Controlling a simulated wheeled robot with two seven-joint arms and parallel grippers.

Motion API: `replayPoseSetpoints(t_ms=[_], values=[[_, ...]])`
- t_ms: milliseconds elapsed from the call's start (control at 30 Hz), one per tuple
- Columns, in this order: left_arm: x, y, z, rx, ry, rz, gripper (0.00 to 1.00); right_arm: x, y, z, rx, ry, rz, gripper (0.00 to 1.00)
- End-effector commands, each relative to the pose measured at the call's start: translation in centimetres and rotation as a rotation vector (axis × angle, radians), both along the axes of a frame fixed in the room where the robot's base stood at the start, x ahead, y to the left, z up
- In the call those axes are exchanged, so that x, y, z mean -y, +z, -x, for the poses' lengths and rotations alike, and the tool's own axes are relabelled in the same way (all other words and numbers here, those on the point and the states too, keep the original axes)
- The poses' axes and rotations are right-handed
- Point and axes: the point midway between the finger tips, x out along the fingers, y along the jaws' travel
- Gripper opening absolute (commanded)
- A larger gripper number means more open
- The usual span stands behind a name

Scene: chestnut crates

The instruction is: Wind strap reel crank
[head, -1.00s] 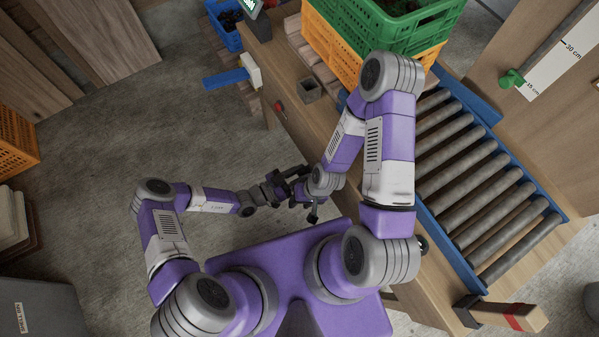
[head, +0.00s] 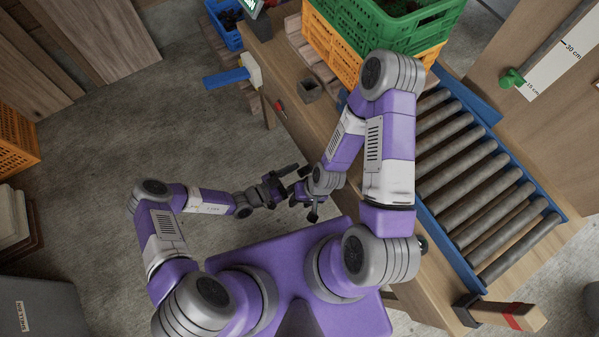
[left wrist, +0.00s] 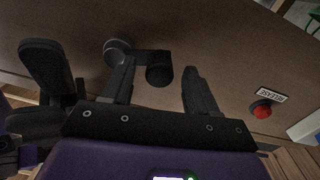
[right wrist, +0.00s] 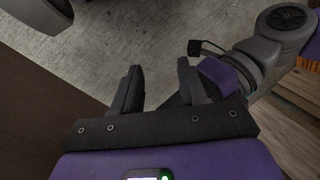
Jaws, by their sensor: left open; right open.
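The reel crank shows in the left wrist view, mounted on the brown bench side, with a round grey hub (left wrist: 117,50) and a short dark handle knob (left wrist: 160,73). My left gripper (head: 295,175) is open, and the left wrist view shows its fingers (left wrist: 158,82) on either side of the knob in the picture. I cannot tell whether they touch it. My right gripper (head: 304,203) is open close below the left one in the head view. Nothing lies between its fingers in the right wrist view (right wrist: 160,78). The crank and strap cannot be made out in the head view.
A red release button (left wrist: 262,109) sits on the bench side right of the crank; it also shows in the head view (head: 280,106). The roller conveyor (head: 470,190) and stacked green crate (head: 385,30) and orange crate (head: 335,45) stand on the wooden bench. Open floor (head: 120,130) lies left.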

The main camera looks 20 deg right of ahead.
Motion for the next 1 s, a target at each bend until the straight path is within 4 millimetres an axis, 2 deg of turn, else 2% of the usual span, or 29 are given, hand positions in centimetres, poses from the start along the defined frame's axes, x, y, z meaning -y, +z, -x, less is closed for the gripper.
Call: replayPoseSetpoints(t_ms=[100, 300, 467, 767, 867, 1000], values=[[-2.2, 0.2, 0.4, -0.001, 0.003, -0.002, 0.59, 0.0, 0.6, 0.0, 0.0, 0.0, 0.0, 0.43], [-5.0, 0.1, 1.0, 0.0, 0.002, -0.002, 0.59, 0.0, 0.9, 0.0, 0.0, 0.0, 0.0, 0.43], [-5.9, 0.0, 1.2, -0.001, 0.001, 0.001, 0.59, 0.0, 1.0, 0.0, 0.0, 0.0, 0.0, 0.43], [-6.0, 0.1, 1.2, 0.008, -0.003, -0.005, 0.58, 0.0, 1.0, 0.0, 0.0, 0.0, 0.0, 0.43], [-6.4, 0.8, 1.5, 0.097, -0.048, -0.06, 0.58, 0.0, 1.8, 0.0, 0.0, 0.0, 0.0, 0.43], [-7.8, 2.7, 2.9, 0.423, -0.223, -0.225, 0.58, 0.0, 4.2, 0.0, 0.0, 0.0, 0.0, 0.43]])
